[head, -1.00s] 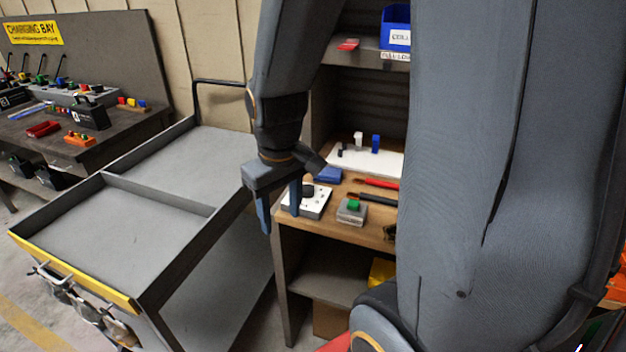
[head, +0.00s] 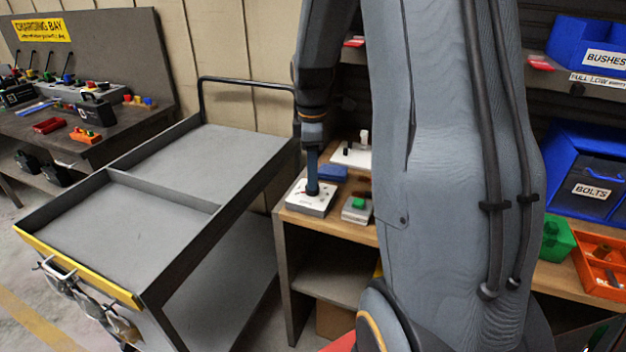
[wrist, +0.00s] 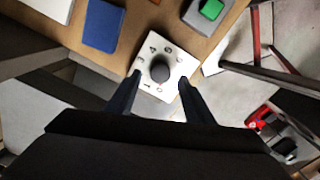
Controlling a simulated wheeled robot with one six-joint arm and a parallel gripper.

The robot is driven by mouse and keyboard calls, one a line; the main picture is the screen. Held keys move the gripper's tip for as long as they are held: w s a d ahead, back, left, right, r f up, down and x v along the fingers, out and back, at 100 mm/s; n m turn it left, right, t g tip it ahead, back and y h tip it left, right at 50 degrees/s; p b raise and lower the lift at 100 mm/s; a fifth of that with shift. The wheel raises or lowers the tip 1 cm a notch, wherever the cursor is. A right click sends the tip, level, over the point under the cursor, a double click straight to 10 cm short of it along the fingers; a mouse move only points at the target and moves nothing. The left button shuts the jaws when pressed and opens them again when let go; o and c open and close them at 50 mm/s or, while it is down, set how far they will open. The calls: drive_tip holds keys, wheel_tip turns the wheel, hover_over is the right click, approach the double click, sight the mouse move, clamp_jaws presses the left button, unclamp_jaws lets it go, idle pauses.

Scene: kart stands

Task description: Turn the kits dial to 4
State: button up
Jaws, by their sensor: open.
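The kits dial is a dark round knob (wrist: 160,70) on a white plate (wrist: 177,57) with printed numbers around it. A 4 shows near the plate's upper left in the wrist view; I cannot read the knob's setting. In the head view the white dial box (head: 308,207) sits at the left front corner of the wooden bench. My gripper (wrist: 158,84) is open, its two dark fingers pointing at the dial, one to each side of the knob in the wrist view. In the head view my gripper (head: 312,184) is over the box and covers most of the knob. I cannot tell whether the fingers touch it.
A box with a green button (head: 357,208) stands right of the dial. A blue block (head: 332,172) lies behind it. A grey cart (head: 150,205) with a black handle stands left of the bench. Blue bins (head: 590,160) are at the right.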

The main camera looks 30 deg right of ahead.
drive_tip(key=shift+f, duration=1.7)
drive_tip(key=c, duration=1)
drive_tip(key=shift+c, duration=0.2)
drive_tip(key=shift+m+p, duration=0.3)
drive_tip(key=shift+p, duration=0.05)
